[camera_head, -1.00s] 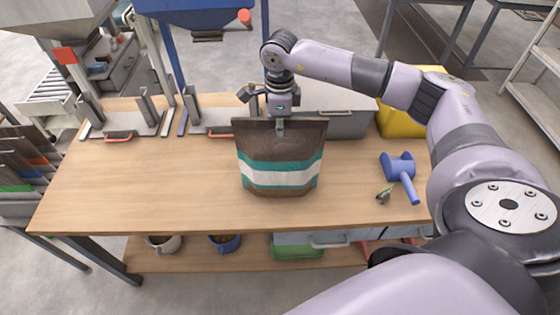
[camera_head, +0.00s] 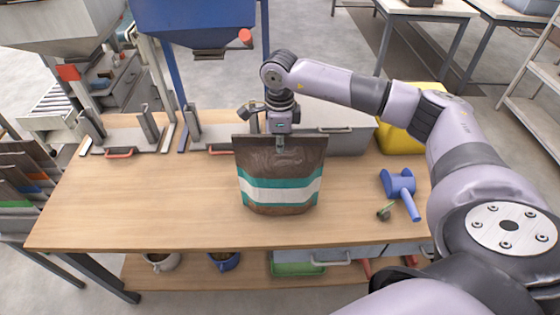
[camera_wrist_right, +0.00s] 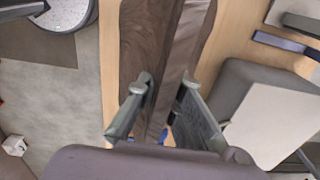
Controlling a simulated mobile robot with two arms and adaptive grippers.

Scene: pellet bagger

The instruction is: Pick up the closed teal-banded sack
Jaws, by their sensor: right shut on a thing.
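The teal-banded sack (camera_head: 280,165) is dark brown with a white band between two teal stripes. It is upright at the middle of the wooden table (camera_head: 130,210), with its flat top edge closed. My right gripper (camera_head: 281,140) comes from above and is shut on the middle of that top edge. In the right wrist view the two fingers of my right gripper (camera_wrist_right: 165,95) stand on either side of the sack's brown top (camera_wrist_right: 148,38). I cannot tell whether the sack's bottom touches the table. My left gripper is not in view.
A blue scoop-like tool (camera_head: 398,185) lies right of the sack, with a small dark and green item (camera_head: 383,214) beside it. A grey box (camera_head: 345,140) and a yellow bin (camera_head: 400,140) stand behind. Metal stands (camera_head: 130,140) are at back left. The table's left front is clear.

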